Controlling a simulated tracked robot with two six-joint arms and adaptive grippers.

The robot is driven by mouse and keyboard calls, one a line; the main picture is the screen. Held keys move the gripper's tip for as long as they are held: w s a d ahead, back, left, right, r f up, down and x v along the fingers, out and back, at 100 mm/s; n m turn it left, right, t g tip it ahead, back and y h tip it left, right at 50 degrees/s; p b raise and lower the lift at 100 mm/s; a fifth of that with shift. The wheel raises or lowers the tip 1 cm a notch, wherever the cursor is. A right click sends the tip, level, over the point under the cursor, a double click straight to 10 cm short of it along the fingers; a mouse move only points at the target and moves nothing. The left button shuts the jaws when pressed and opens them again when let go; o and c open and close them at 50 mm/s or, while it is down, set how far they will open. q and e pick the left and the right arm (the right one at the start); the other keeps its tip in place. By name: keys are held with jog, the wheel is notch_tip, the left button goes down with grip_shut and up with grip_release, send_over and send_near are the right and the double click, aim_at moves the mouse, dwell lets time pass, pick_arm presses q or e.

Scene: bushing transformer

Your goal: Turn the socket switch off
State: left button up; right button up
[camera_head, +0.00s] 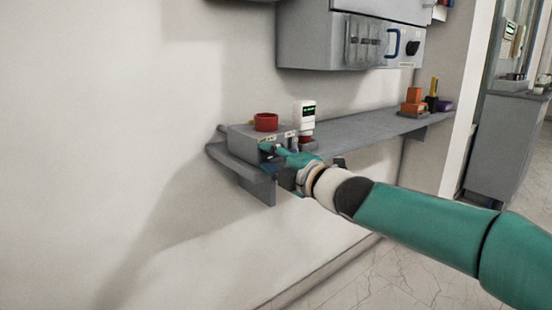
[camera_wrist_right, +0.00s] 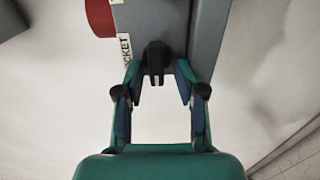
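The grey socket box (camera_head: 245,136) sits on the wall shelf, with a red round part (camera_head: 266,122) on top. In the right wrist view the black switch knob (camera_wrist_right: 156,60) sticks out from the box front, beside a label ending in "CKET" (camera_wrist_right: 125,46). My right gripper (camera_head: 268,152) is at the front of the box. In the wrist view its fingers (camera_wrist_right: 158,72) stand open on either side of the knob, with a visible gap on both sides. The knob is hidden in the head view. My left gripper is not in view.
A white device with a dark display (camera_head: 305,115) stands on the shelf (camera_head: 365,129) right of the box. Orange blocks (camera_head: 413,102) and a yellow-black item (camera_head: 432,95) are farther right. A grey cabinet (camera_head: 318,40) hangs above. The wall left of the shelf is clear.

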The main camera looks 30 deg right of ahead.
jog(key=shift+s, duration=0.15)
jog(key=s, duration=1.1)
jog(key=shift+s+d, duration=0.35)
jog(key=shift+d, duration=0.1)
